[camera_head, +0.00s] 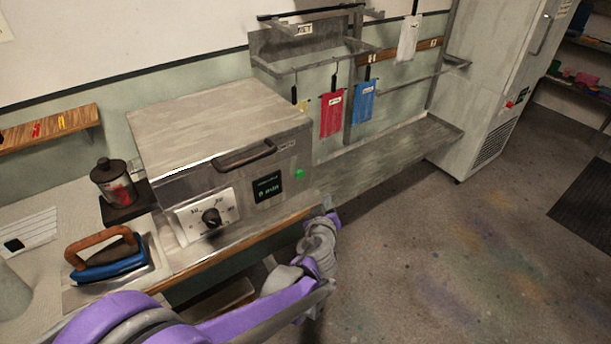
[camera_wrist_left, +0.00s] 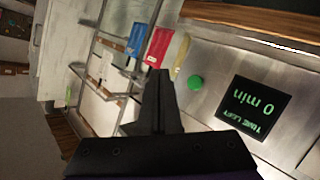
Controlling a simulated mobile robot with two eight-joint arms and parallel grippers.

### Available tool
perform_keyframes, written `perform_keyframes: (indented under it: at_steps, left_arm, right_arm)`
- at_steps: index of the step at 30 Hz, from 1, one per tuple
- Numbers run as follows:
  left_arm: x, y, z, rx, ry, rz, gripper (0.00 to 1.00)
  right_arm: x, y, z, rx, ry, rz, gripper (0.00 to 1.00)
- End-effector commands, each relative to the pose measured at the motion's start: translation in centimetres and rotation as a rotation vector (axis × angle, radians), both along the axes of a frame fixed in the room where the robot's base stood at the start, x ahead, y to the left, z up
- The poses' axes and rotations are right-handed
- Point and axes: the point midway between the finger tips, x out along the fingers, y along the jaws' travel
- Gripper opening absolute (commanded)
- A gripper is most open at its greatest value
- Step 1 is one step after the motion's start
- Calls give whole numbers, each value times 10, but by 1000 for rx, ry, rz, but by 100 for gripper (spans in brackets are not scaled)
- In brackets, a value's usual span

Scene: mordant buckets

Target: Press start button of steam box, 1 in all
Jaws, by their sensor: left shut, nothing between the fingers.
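The steam box (camera_head: 220,140) is a metal box with a lid handle, standing on the counter. Its round green start button (camera_head: 299,174) is on the front face, right of a dark display. In the left wrist view the green button (camera_wrist_left: 195,83) is beside the display (camera_wrist_left: 254,107), which reads 0 min. My left gripper (camera_head: 326,203) is below and to the right of the button in the head view. In the left wrist view its shut, empty fingers (camera_wrist_left: 160,100) are left of the button, apart from it in the picture. My right gripper is not seen.
A black dial (camera_head: 211,217) is on the box front. A blue iron (camera_head: 108,256) and a dark-lidded jar (camera_head: 113,182) stand to the left. Red (camera_head: 332,114) and blue (camera_head: 364,102) cloths hang from a rack at the back. The floor to the right is open.

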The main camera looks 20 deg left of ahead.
Motion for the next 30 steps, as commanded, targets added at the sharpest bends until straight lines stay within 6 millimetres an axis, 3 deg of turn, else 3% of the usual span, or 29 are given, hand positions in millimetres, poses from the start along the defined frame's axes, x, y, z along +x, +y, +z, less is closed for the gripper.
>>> perform_keyframes:
  at_steps: [11, 22, 30]
  left_arm:
    - [7, 11, -2, -1, 3, 4, 0]
    - [38, 52, -4, 0, 2, 4, 0]
    - [52, 68, -1, 1, 1, 3, 0]
  right_arm:
    - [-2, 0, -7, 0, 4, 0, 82]
    - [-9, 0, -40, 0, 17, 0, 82]
    - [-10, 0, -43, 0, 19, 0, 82]
